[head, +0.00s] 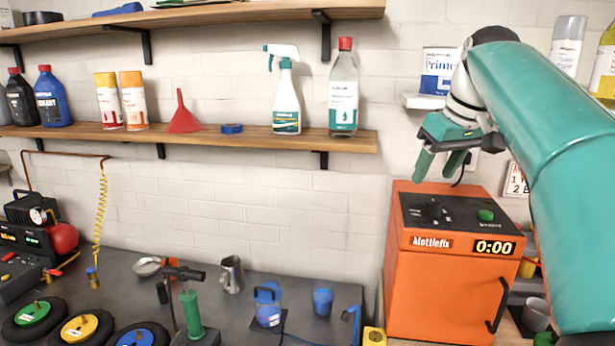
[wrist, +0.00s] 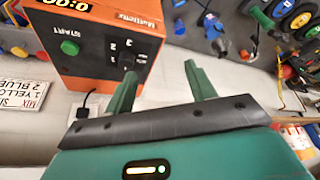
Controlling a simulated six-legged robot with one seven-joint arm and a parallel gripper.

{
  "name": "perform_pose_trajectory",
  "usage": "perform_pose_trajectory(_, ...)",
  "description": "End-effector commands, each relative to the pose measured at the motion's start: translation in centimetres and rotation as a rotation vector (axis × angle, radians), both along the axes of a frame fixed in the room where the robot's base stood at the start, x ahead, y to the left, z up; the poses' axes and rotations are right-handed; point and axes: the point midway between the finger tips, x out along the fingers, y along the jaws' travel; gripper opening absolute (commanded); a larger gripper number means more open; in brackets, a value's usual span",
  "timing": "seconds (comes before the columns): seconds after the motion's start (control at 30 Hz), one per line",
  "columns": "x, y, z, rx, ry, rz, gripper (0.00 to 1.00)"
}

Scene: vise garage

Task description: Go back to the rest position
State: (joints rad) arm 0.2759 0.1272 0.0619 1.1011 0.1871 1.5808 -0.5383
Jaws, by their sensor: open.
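My gripper (head: 440,164) is open and empty, with its green fingers pointing down above the orange Mottlefix box (head: 440,290). In the wrist view, its two fingers (wrist: 165,92) are apart with nothing between them. The box has a dark top panel with a dial (head: 433,208) and a green button (head: 486,215). Its display reads 0:00. The green START button (wrist: 70,47) and the dial with numbers 1 to 3 (wrist: 130,62) show in the wrist view. My gripper appears apart from the box.
Wooden shelves (head: 230,138) with bottles and a red funnel (head: 184,112) line the wall. The grey bench (head: 230,318) at lower left holds wheels (head: 80,328), a green pump (head: 192,312), a metal jug (head: 231,273) and blue items. A red compressor (head: 62,237) stands far left.

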Motion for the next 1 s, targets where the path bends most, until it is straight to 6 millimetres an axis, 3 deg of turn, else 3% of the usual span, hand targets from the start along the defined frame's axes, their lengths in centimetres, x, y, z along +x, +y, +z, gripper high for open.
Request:
perform_pose_trajectory(0.27,-5.5,3.3,-3.7,-0.006,-0.014,-0.107,0.55)
perform_pose_trajectory(0.47,-9.8,4.8,-7.6,-0.007,-0.031,-0.178,0.55)
perform_pose_trajectory(0.67,-14.4,6.1,-12.5,-0.002,-0.053,-0.241,0.55)
perform_pose_trajectory(1.0,-22.1,7.3,-22.4,0.018,-0.093,-0.328,0.55)
